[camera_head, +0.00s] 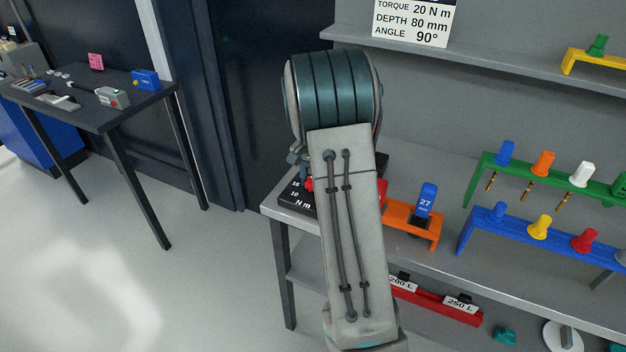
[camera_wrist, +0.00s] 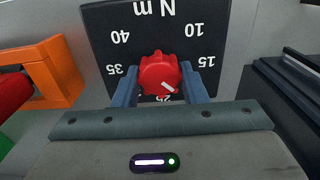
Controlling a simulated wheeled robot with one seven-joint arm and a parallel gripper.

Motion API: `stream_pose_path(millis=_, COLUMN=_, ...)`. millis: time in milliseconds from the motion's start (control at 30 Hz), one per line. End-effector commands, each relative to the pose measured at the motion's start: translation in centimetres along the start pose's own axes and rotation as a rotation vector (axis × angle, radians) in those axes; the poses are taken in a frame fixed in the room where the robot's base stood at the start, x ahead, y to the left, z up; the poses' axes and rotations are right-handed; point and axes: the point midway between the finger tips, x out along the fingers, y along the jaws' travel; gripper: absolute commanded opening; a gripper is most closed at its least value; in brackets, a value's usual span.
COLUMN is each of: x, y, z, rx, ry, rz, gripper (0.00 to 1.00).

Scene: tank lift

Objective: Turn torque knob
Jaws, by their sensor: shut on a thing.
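The red torque knob (camera_wrist: 158,73) sits on a black dial plate (camera_wrist: 104,22) marked "N m" with 10, 15, 35 and 40 showing; the 25 below the knob is partly covered. Its white pointer mark slants to the lower right in the wrist view, just right of the 25. My gripper (camera_wrist: 160,82) is shut on the knob, with one finger at each side; the right finger hides the part of the scale below 15. In the head view my arm covers the gripper and most of the dial plate (camera_head: 298,199).
A sign (camera_head: 416,20) on the wall reads torque 20 N m, depth 80 mm, angle 90°. An orange stand (camera_head: 405,228) with a blue piece marked 27 (camera_head: 426,199) stands beside the dial. Green (camera_head: 473,180) and blue (camera_head: 470,230) racks stand farther right. A dark block (camera_wrist: 280,95) lies close right of the gripper.

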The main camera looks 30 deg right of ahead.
Motion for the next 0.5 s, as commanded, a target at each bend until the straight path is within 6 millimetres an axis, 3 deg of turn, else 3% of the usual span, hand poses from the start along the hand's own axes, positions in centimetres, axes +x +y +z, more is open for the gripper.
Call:
stream_pose_path(millis=67, x=-0.11, y=0.07, z=-0.12, rx=0.000, ry=0.003, rz=0.000, gripper=0.16)
stream_pose_path(millis=100, x=-0.11, y=0.07, z=-0.12, rx=0.000, ry=0.003, rz=0.000, gripper=0.47)
stream_pose_path(millis=167, x=-0.09, y=0.06, z=-0.11, rx=0.000, ry=0.003, rz=0.000, gripper=0.60)
stream_pose_path(millis=500, x=-0.37, y=-0.04, z=-0.03, rx=-0.002, ry=0.002, rz=-0.001, gripper=0.60)
